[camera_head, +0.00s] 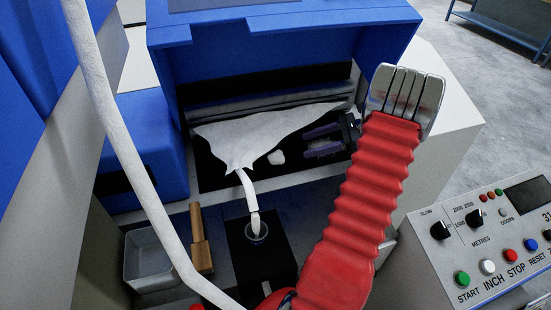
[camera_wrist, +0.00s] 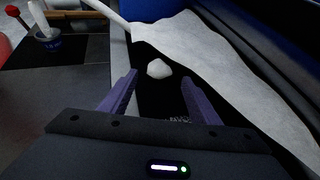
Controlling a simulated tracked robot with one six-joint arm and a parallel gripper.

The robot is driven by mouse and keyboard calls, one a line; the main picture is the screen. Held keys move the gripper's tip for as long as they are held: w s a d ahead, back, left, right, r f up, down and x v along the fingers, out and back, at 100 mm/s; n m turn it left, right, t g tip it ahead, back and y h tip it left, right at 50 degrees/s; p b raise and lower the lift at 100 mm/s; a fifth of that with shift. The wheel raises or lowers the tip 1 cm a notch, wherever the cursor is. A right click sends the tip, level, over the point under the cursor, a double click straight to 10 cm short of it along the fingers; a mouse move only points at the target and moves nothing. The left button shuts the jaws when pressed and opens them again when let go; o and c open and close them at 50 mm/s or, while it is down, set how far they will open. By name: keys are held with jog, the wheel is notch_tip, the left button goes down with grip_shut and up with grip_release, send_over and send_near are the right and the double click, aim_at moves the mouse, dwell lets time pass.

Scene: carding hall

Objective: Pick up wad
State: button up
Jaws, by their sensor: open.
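The wad (camera_head: 276,157) is a small white lump on the dark floor of the blue machine's opening, just below the right part of a white fibre sheet. It also shows in the wrist view (camera_wrist: 158,69), just beyond the fingertips and between their lines. My gripper (camera_head: 306,143) has two purple fingers, spread apart and empty, pointing left at the wad from its right side. In the wrist view the fingers (camera_wrist: 160,79) flank the dark floor, with a gap between them and the wad.
The white sheet (camera_head: 245,135) hangs close above the wad and narrows to a strand entering a cup (camera_head: 257,234) on a black block. A metal tray (camera_head: 152,262) and a wooden handle (camera_head: 200,240) lie left. A control panel (camera_head: 485,245) stands right. A thick white rope (camera_head: 120,140) crosses the left foreground.

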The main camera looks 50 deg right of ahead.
aim_at(279, 154)
jog(key=shift+s+d+f, duration=0.3)
jog(key=shift+s+d, duration=0.1)
jog(key=shift+d, duration=0.15)
jog(key=shift+w+a, duration=0.1)
jog(key=x, duration=0.8)
jog(key=shift+w+a, duration=0.1)
jog(key=shift+w, duration=0.15)
jog(key=shift+w, duration=0.1)
jog(key=shift+x, duration=2.5)
jog(key=shift+a+r, duration=0.1)
jog(key=shift+c, duration=0.5)
jog(key=c, duration=0.9)
